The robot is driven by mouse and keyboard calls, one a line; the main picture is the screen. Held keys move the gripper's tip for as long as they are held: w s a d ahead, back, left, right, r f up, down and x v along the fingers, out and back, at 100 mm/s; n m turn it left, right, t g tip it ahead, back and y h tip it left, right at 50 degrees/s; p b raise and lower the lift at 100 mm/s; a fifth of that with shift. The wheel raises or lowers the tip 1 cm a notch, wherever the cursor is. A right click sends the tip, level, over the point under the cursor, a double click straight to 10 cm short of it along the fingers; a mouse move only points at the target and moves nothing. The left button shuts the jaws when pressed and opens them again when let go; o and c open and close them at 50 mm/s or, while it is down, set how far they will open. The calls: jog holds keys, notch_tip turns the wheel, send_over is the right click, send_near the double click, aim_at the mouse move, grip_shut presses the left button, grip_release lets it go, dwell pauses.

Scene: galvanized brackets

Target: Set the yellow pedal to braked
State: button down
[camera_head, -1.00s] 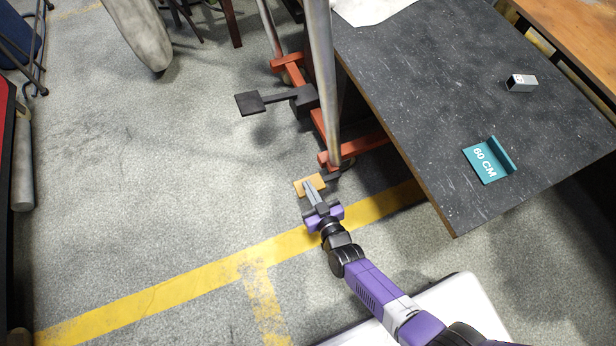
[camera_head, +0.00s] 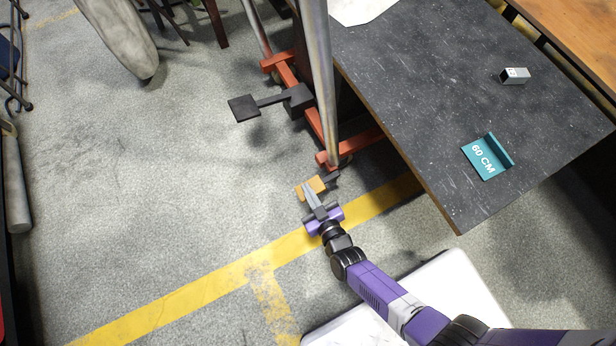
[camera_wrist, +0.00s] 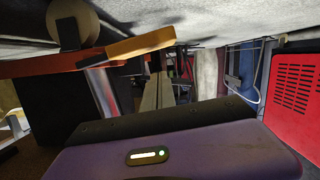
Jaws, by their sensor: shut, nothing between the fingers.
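The yellow pedal (camera_head: 315,184) is a small orange-yellow plate low beside the foot of the red frame, near the table's corner. My gripper (camera_head: 309,188) is shut and empty, with its fingers overlapping the pedal's plate in the head view. In the wrist view, where the floor is at the top, the pedal (camera_wrist: 140,44) lies on the floor side of the shut fingers (camera_wrist: 158,90). I cannot tell whether the fingertips touch it. The fingers cover part of the plate in the head view.
A black pedal (camera_head: 243,107) sticks out from the red frame (camera_head: 313,118) further back. A steel post (camera_head: 319,80) rises beside the dark table (camera_head: 430,90), which carries a teal 60 CM sign (camera_head: 486,158). Open floor lies to the left.

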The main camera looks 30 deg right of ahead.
jog(key=r+p+v, duration=0.1)
jog(key=p+v, duration=0.2)
jog(key=v, duration=0.7)
jog(key=shift+a, duration=0.15)
jog(key=shift+r, duration=0.1)
notch_tip(320, 180, up, 9)
jog(key=m, duration=0.1)
jog(key=s+d+r+p, duration=0.15)
jog(key=s+r, duration=0.35)
jog(key=r, duration=0.5)
jog(key=s+d+r, duration=0.2)
jog(key=s+r, duration=0.4)
jog(key=r, duration=0.3)
jog(key=s+d+r, duration=0.1)
jog(key=s+r, duration=0.4)
jog(key=r, duration=0.5)
notch_tip(320, 180, up, 31)
jog(key=p, duration=3.1)
jog(key=shift+d+y, duration=0.2)
jog(key=shift+y, duration=0.1)
